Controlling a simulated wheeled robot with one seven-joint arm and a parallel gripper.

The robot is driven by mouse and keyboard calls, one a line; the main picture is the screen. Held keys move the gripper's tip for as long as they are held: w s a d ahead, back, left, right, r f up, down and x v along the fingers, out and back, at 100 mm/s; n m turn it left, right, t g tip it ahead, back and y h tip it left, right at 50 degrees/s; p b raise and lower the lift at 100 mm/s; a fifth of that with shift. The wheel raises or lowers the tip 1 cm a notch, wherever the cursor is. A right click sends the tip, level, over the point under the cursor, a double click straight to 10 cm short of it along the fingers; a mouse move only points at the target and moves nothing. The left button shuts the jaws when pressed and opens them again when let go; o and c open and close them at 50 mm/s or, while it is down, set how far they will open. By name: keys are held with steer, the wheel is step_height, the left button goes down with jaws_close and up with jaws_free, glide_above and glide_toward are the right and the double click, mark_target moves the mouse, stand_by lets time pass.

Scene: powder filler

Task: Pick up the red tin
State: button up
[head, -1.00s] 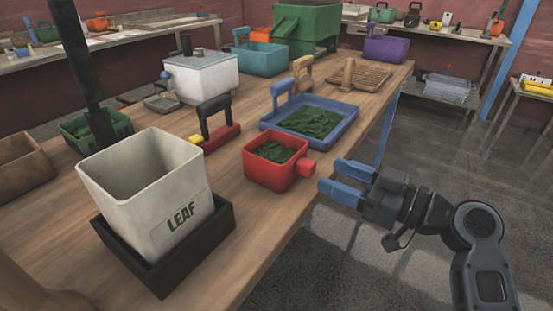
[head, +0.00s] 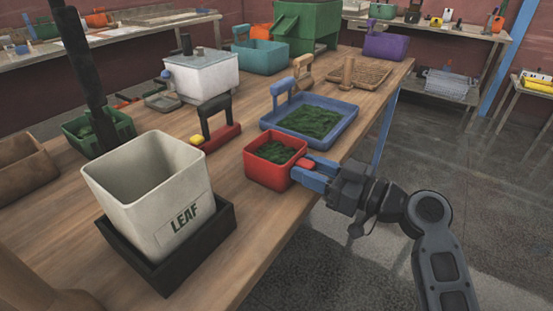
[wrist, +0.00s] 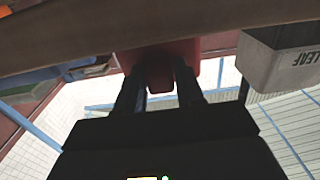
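The red tin (head: 266,173) stands upright on the wooden bench near its right edge, with dark green leaf inside. Its short red handle sticks out to the right, toward my gripper (head: 308,171). My blue fingers are on either side of this handle, open, with the handle between them. In the wrist view the tin (wrist: 186,48) is ahead and its handle lies between my fingers (wrist: 160,75), with narrow gaps seeming to show on both sides. The tin still rests on the bench.
A blue tray (head: 340,122) of leaf sits just behind the tin. A white LEAF bin (head: 150,205) stands in a black holder (head: 215,243) at front left. A black-handled red tool (head: 222,138) lies to the tin's left. The floor right of the bench is clear.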

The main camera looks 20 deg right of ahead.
steer(key=c, duration=0.6)
steer(key=shift+c, duration=0.2)
